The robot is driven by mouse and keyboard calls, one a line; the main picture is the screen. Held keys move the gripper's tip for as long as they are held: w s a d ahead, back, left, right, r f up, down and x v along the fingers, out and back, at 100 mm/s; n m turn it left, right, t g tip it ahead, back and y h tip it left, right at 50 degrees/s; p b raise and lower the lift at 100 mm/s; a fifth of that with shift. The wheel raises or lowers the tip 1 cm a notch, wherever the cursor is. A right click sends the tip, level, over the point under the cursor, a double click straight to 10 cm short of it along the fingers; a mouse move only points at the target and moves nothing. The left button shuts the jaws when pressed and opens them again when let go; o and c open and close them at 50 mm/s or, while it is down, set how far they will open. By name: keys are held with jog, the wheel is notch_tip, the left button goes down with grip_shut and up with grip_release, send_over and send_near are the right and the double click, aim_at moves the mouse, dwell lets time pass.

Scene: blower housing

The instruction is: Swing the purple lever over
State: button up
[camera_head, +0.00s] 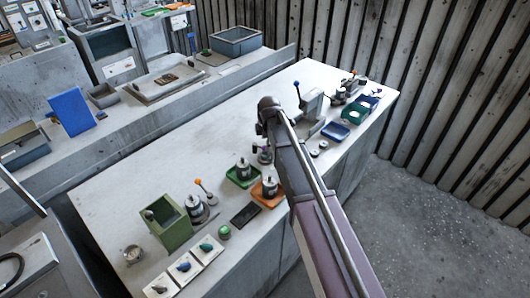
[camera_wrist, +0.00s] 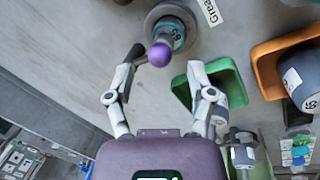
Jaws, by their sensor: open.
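The purple lever's ball knob (camera_wrist: 160,54) shows in the wrist view, in front of its round grey base unit (camera_wrist: 171,20). In the head view the small lever unit (camera_head: 265,156) stands on the bench beside my arm. My gripper (camera_wrist: 166,60) is open, with its two fingertips spread to the left and right of the purple knob. The knob appears between the tips; I cannot tell whether either finger touches it. In the head view my arm hides most of the gripper.
A green tray (camera_wrist: 222,66) lies close to the right finger, holding a dark canister. An orange tray (camera_wrist: 262,72) with another canister lies farther right. Orange-knobbed (camera_head: 197,182) and blue-knobbed levers (camera_head: 296,84) stand elsewhere on the bench. The bench's left middle is clear.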

jog(key=shift+w+a+f+b, duration=0.1)
jog(key=shift+w+f+b, duration=0.1)
jog(key=shift+f+b, duration=0.7)
jog(key=shift+w+f+b, duration=0.15)
jog(key=shift+f+b, duration=0.6)
jog(key=shift+f, duration=0.25)
grip_shut()
